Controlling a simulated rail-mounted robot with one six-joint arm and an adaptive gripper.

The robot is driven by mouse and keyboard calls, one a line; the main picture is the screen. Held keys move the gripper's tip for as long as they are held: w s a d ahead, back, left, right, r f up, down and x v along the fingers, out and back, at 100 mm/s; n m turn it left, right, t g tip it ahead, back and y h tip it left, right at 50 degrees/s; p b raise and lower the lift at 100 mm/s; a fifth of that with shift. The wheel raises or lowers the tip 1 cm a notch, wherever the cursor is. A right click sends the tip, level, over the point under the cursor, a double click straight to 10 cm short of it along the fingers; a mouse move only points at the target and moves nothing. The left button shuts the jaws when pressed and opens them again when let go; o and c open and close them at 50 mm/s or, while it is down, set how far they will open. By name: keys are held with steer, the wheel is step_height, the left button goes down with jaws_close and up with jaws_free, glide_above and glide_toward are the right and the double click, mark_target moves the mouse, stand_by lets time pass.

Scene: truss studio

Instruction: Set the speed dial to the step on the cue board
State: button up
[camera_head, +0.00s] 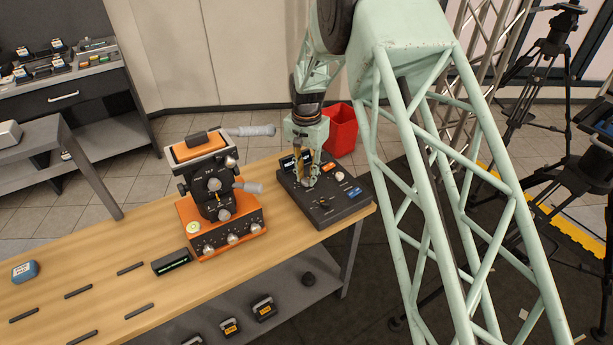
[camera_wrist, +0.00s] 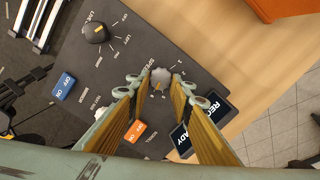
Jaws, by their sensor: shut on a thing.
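The speed dial (camera_wrist: 160,77) is a small grey knob on the dark control panel (camera_head: 329,216). In the wrist view it sits between the two fingertips of my gripper (camera_wrist: 160,80), with the word SPEED and small step numbers printed around it. In the head view my gripper (camera_head: 311,182) points down at the panel, shut on the dial. I cannot clearly read the dial's pointer. A small dark box with green lit markings (camera_head: 172,262) lies on the table; it may be the cue board, but its text is too small to read.
The panel also has a black knob (camera_wrist: 96,32), a blue switch (camera_wrist: 62,87) and an orange switch (camera_wrist: 135,131) close by. An orange machine with handles (camera_head: 216,207) stands left of the panel. A red bin (camera_head: 341,130) is behind. Short dark strips lie on the wooden table (camera_head: 105,298).

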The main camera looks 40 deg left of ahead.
mark_target(307, 179)
stand_by(0.3)
steer(key=o, duration=0.8)
steer(key=shift+o, duration=0.2)
step_height(307, 179, up, 12)
stand_by(0.4)
stand_by(0.6)
